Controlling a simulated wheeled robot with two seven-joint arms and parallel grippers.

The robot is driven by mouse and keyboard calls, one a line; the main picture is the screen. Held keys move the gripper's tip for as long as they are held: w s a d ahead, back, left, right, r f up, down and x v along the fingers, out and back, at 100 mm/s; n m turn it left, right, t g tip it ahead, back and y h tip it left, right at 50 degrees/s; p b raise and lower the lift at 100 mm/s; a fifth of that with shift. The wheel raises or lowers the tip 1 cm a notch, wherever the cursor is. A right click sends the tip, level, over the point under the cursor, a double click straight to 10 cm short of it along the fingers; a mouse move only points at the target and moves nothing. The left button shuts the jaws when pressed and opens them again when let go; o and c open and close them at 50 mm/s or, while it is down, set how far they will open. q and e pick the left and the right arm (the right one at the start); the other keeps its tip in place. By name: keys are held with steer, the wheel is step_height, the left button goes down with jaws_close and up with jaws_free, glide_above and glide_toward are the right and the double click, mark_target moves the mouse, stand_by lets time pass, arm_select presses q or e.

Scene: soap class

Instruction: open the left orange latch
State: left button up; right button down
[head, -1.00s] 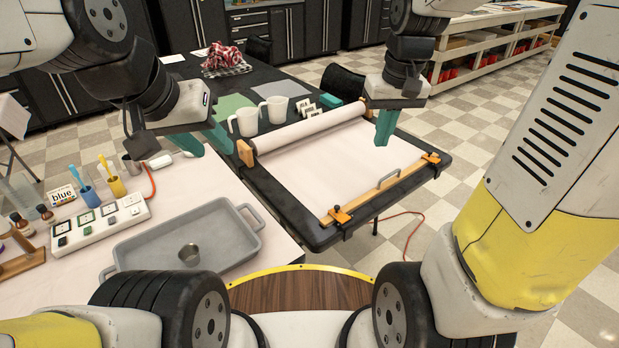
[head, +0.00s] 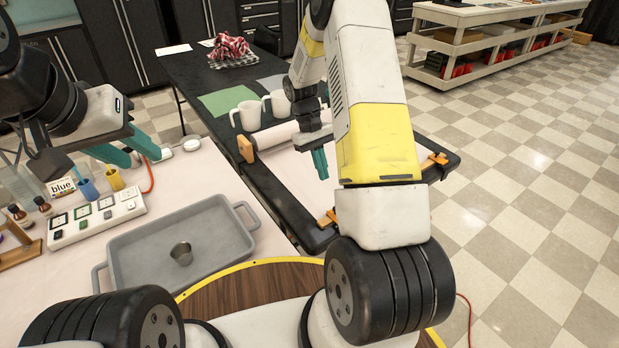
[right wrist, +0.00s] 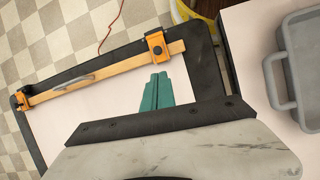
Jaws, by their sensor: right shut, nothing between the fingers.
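The left orange latch (head: 330,218) sits on the near end of the wooden clamp bar at the board's front edge, partly hidden by my right arm in the head view. The right wrist view shows this latch (right wrist: 157,45) whole, with a black knob, over the bar (right wrist: 100,76). My right gripper (head: 320,163) is shut and empty above the pale sheet. In the right wrist view its teal fingertips (right wrist: 157,76) point toward the latch, with a gap in the picture between them. My left gripper (head: 130,152) is open and empty over the left table.
A second orange latch (head: 438,158) is at the bar's far end. A metal handle (right wrist: 75,82) stands on the bar. A grey tray (head: 170,230) lies left of the board. Two white mugs (head: 246,115) and a paper roll (head: 276,136) are behind the sheet.

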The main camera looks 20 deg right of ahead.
steer(key=shift+f, duration=0.1)
steer(key=x, duration=1)
steer(key=shift+w, duration=0.1)
stand_by(0.4)
